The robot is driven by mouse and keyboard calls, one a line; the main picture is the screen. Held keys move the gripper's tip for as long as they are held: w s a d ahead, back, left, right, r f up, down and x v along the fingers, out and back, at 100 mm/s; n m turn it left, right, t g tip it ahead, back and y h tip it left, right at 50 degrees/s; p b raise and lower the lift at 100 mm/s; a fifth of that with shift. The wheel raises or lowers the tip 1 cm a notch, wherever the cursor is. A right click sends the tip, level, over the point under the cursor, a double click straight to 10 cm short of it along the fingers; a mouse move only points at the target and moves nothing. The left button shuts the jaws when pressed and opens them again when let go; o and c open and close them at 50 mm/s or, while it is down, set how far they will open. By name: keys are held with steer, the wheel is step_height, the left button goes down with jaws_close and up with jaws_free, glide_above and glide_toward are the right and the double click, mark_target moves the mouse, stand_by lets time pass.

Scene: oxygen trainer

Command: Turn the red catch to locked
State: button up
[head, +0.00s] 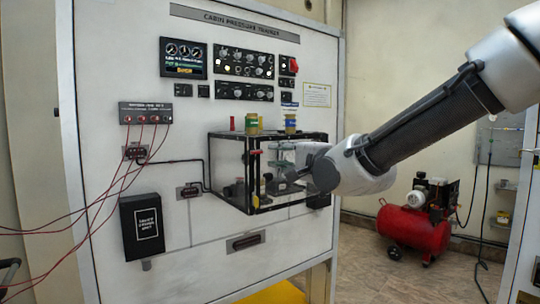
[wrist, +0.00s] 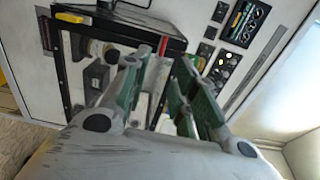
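A black-framed clear box (head: 229,138) is mounted on the white trainer panel. A small red piece (head: 256,152) that looks like the catch sits on the box's front frame. My gripper (head: 284,180) is at the box front, partly hidden by my arm. In the wrist view my gripper (wrist: 163,62) has its green-padded fingers apart, with no held object visible between them.
Red cables run from a socket block (head: 145,113) at the left, above a black box (head: 142,226). A red compressor (head: 413,226) stands on the floor at right. The floor between it and the panel looks clear.

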steer(key=v, duration=0.5)
steer(key=s+d+f+n+g+h, duration=0.2)
steer(key=s+f+n+g, duration=0.1)
steer(key=f+n, duration=0.3)
steer(key=s+d+f+n+g+h, duration=0.2)
steer(key=s+f+n+g, duration=0.15)
steer(key=f, duration=0.45)
steer(key=s+d+f+g+h, duration=0.1)
steer(key=s+d+h, duration=0.1)
steer(key=s+d, duration=0.3)
steer(key=s+d+f+n+g+h, duration=0.1)
steer(key=s+d, duration=0.4)
steer(key=d, duration=0.6)
steer(key=s+d+n+g+h, duration=0.1)
steer(key=s+d+g+h, duration=0.1)
steer(key=s+d, duration=0.3)
steer(key=d+h, duration=0.1)
steer(key=d, duration=0.2)
steer(key=shift+d+f, duration=0.3)
steer(key=shift+f, duration=0.1)
steer(key=shift+s, duration=0.1)
